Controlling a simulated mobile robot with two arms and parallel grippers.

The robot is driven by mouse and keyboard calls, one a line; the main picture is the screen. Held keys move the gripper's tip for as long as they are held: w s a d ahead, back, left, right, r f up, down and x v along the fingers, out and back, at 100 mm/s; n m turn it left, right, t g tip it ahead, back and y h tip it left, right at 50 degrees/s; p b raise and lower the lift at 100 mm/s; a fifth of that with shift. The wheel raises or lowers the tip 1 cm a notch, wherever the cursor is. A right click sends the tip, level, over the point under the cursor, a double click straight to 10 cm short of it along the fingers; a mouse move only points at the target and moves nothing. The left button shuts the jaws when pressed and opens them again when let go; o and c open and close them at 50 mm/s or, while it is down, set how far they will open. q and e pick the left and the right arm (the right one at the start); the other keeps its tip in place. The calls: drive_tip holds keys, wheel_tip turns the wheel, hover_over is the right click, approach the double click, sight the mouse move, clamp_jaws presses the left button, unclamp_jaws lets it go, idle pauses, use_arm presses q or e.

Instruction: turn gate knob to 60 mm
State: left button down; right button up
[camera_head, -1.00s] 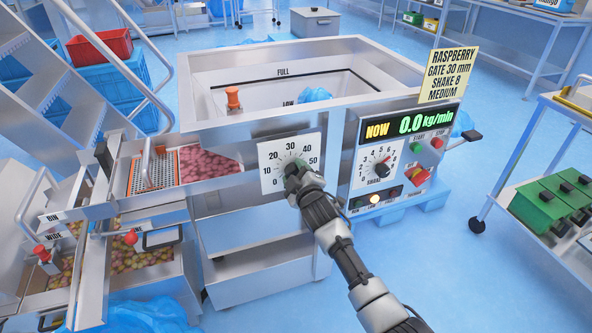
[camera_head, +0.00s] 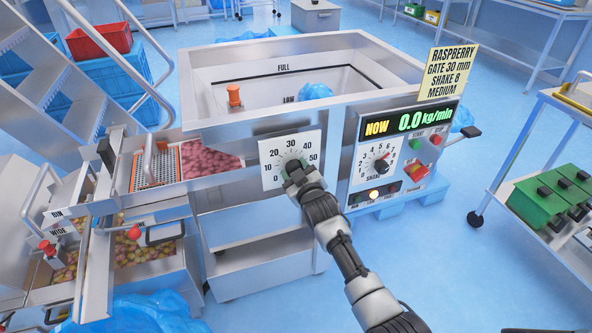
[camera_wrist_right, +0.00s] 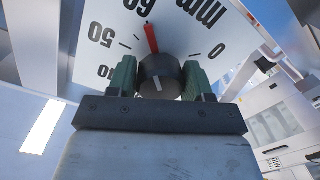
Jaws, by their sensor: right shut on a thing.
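The white gate dial (camera_head: 272,148) is on the front of the steel hopper, numbered 0 to 50 in the head view, with its lower right hidden by my gripper. My right gripper (camera_head: 294,172) is at the dial's centre. In the right wrist view its two green fingers (camera_wrist_right: 158,80) are shut on either side of the dark round gate knob (camera_wrist_right: 160,68). The dial (camera_wrist_right: 95,45) appears upside down there, and the red pointer (camera_wrist_right: 152,38) points up, close by the 60 label. My left gripper is not in view.
The control panel (camera_head: 352,190) with a shake knob, buttons and a display reading 0.0 kg/min stands right of the dial. Pink pieces (camera_head: 208,162) lie in the tray at left.

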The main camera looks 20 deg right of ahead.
drive_tip(key=shift+f, duration=0.1)
drive_tip(key=o, duration=0.9)
drive_tip(key=s, duration=0.7)
drive_tip(key=s+p, duration=0.1)
drive_tip(key=s, duration=0.2)
drive_tip(key=shift+s+d+r, duration=0.2)
drive_tip(key=shift+s+d, duration=0.1)
drive_tip(key=shift+s, duration=0.1)
